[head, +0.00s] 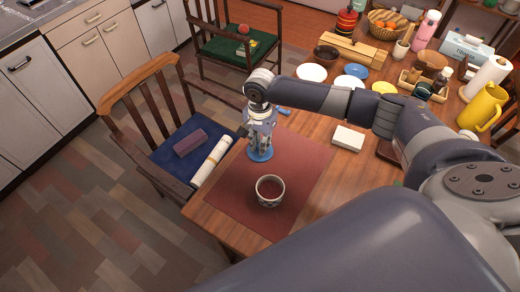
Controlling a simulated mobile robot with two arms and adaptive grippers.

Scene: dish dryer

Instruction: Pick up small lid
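My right gripper (260,147) points down at the back-left part of a brown placemat (300,160) on the wooden table. A small round blue lid-like disc (261,156) is right under its fingertips. The fingers overlap the disc in the picture, and I cannot tell whether they touch or grip it. The disc seems to be at or just above the mat. A small patterned cup or bowl (270,203) stands upright on the mat, nearer than the gripper. My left gripper is not in view.
A white box (348,138) lies right of the mat. White, blue and yellow plates (312,72), a wooden rack (350,51), a fruit basket (388,24) and a yellow jug (482,107) crowd the back and right. A chair (175,140) with a blue cushion stands at the left edge.

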